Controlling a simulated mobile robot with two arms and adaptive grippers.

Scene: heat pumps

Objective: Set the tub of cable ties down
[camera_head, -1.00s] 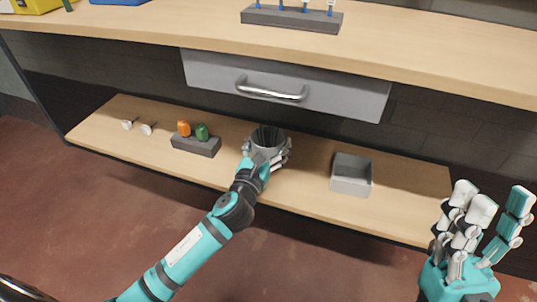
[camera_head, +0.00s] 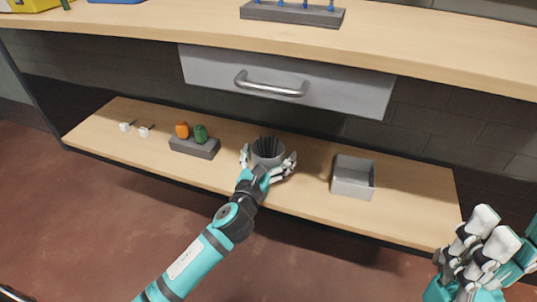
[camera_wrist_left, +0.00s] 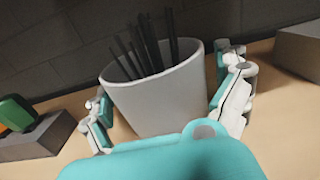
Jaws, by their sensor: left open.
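The tub of cable ties (camera_head: 268,155) is a grey round cup with black ties sticking up from it. It stands upright on the lower wooden shelf (camera_head: 225,181). My left gripper (camera_head: 269,163) is open, with its fingers spread on either side of the tub. In the left wrist view the tub (camera_wrist_left: 160,98) sits between the fingers, with a gap showing at the left finger; contact at the right finger is hard to tell. My right gripper (camera_head: 482,245) is at the lower right, away from the tub, with nothing seen in it.
A grey block with orange and green pieces (camera_head: 194,147) stands left of the tub. Two small white items (camera_head: 135,128) lie further left. An open grey box (camera_head: 353,182) stands to the right. A drawer with a handle (camera_head: 272,85) hangs above the shelf.

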